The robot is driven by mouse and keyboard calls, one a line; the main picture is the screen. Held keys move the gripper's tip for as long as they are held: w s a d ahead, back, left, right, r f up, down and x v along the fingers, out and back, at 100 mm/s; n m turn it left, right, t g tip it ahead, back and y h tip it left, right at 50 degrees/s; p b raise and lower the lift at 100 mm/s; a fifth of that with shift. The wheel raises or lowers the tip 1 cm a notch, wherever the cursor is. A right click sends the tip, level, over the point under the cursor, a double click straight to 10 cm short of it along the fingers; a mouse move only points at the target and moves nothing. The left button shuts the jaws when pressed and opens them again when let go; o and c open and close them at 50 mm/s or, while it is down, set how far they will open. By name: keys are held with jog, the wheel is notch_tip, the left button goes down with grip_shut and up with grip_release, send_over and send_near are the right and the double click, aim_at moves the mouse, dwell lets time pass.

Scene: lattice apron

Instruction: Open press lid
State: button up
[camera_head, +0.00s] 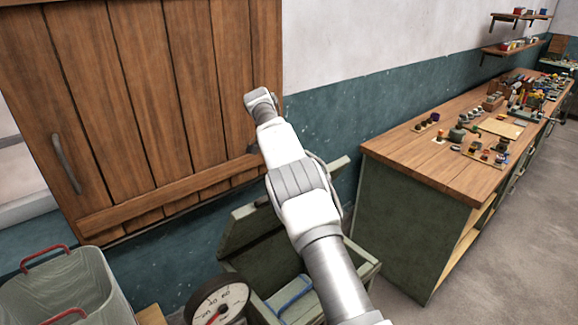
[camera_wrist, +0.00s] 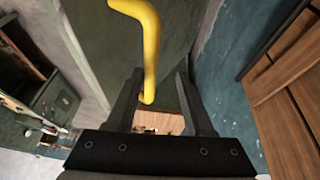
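In the head view a grey-green box, which looks like the press, stands low behind my arm. Its lid (camera_head: 243,232) appears as a raised, tilted panel at the back, and the box's front part (camera_head: 365,277) shows below. My arm covers much of both. In the wrist view my gripper (camera_wrist: 158,75) is open. A bent yellow bar (camera_wrist: 150,45), which looks like a handle, reaches down between or just beyond the fingers. I cannot tell whether they touch. A grey-green panel (camera_wrist: 105,30) lies behind the bar. My gripper is not clearly visible in the head view.
A round dial gauge (camera_head: 217,303) is close to the box's left. A clear bin (camera_head: 60,285) with red handles stands at the lower left. A wooden shutter (camera_head: 130,100) covers the wall behind. A workbench (camera_head: 425,165) with small items is on the right, with open floor beyond.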

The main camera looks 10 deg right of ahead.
jog(key=s+a+r+b, duration=0.1)
jog(key=s+a+r, duration=0.1)
jog(key=a, duration=0.4)
jog(key=s+a+r+b, duration=0.2)
jog(key=s+a, duration=0.1)
jog(key=a, duration=0.3)
jog(key=shift+s+a, duration=0.25)
jog(key=shift+s, duration=0.15)
jog(key=shift+r, duration=0.1)
